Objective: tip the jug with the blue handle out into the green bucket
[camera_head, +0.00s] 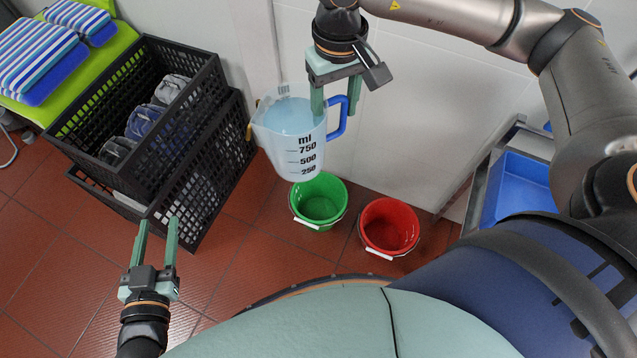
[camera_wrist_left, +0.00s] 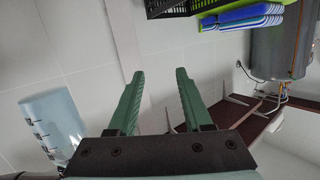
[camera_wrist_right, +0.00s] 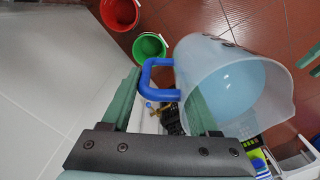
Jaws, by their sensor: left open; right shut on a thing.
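The jug (camera_head: 290,135) is clear, with a blue handle (camera_head: 342,118), black scale marks and pale blue liquid inside. My right gripper (camera_head: 333,100) is shut on it at the handle side and holds it in the air. The jug looks close to upright, with its spout towards the left. In the right wrist view the blue handle (camera_wrist_right: 152,78) shows between the fingers. My left gripper (camera_head: 157,222) is open and empty, low at the left. The jug also shows in the left wrist view (camera_wrist_left: 52,125).
A red bucket (camera_head: 389,228) stands right of the green one. Black crates (camera_head: 205,165) with dark rolled items stand at the left, near striped cloths (camera_head: 40,50). A blue tray (camera_head: 522,190) sits in a metal frame at the right. A white wall is behind.

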